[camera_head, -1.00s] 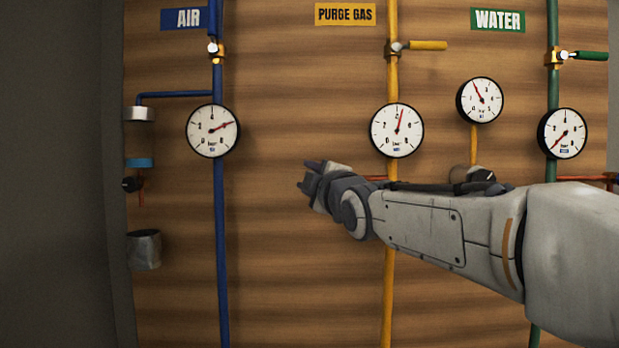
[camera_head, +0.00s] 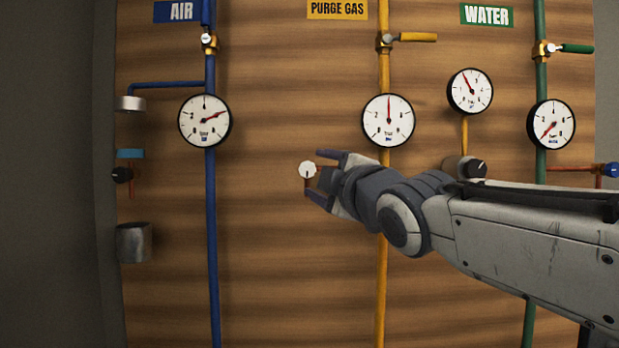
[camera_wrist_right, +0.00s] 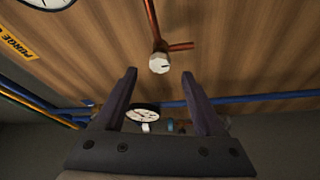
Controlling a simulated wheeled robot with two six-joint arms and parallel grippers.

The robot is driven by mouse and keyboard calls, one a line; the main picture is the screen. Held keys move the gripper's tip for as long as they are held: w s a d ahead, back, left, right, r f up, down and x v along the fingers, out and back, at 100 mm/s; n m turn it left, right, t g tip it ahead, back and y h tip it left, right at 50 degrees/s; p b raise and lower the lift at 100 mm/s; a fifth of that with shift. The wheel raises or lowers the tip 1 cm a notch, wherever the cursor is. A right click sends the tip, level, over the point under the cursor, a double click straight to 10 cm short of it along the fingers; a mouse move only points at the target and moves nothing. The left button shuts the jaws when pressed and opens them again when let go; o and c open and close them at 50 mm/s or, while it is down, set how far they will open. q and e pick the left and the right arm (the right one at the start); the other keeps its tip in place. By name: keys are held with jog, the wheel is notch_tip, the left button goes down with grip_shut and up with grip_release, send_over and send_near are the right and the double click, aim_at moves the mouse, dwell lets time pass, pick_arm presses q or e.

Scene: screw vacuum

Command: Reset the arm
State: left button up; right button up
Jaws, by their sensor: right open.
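My right arm comes in from the right in the head view. Its gripper (camera_head: 318,176) is open and empty in front of the board, left of the yellow pipe. A white round knob (camera_head: 307,169) on a thin red pipe shows by the fingertips. In the right wrist view the two dark fingers of the right gripper (camera_wrist_right: 164,84) stand apart with nothing between them. The white knob (camera_wrist_right: 159,62) is beyond the fingertips there, apart from them. My left gripper is not in view.
A wooden board (camera_head: 280,75) carries a blue air pipe (camera_head: 211,250), a yellow purge gas pipe (camera_head: 381,290) and a green water pipe (camera_head: 540,90). Gauges (camera_head: 388,120) sit on them. A grey cup (camera_head: 134,242) is at the left edge. The lower middle of the board is clear.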

jog(key=shift+s+d, duration=0.2)
jog(key=shift+s, duration=0.3)
jog(key=shift+f, duration=0.15)
jog(key=s+a+f+m+g+h, duration=0.1)
jog(key=s+f+m+g, duration=0.15)
jog(key=f, duration=0.65)
jog(key=s+a+f+m+g+h, duration=0.1)
jog(key=s+f+m+g, duration=0.2)
jog(key=f, duration=0.6)
jog(key=s+a+f+m+g+h, duration=0.15)
jog(key=f+g, duration=0.25)
jog(key=f, duration=0.6)
jog(key=s+d+f+m+g+h, duration=0.1)
jog(key=s+f+g, duration=0.3)
jog(key=s+f, duration=0.4)
jog(key=s+d+f+m+g+h, duration=0.1)
jog(key=s+d+f+m+g, duration=0.3)
jog(key=s+f, duration=0.4)
jog(key=s, duration=0.5)
jog(key=shift+d+h, duration=0.3)
jog(key=shift+h, duration=0.05)
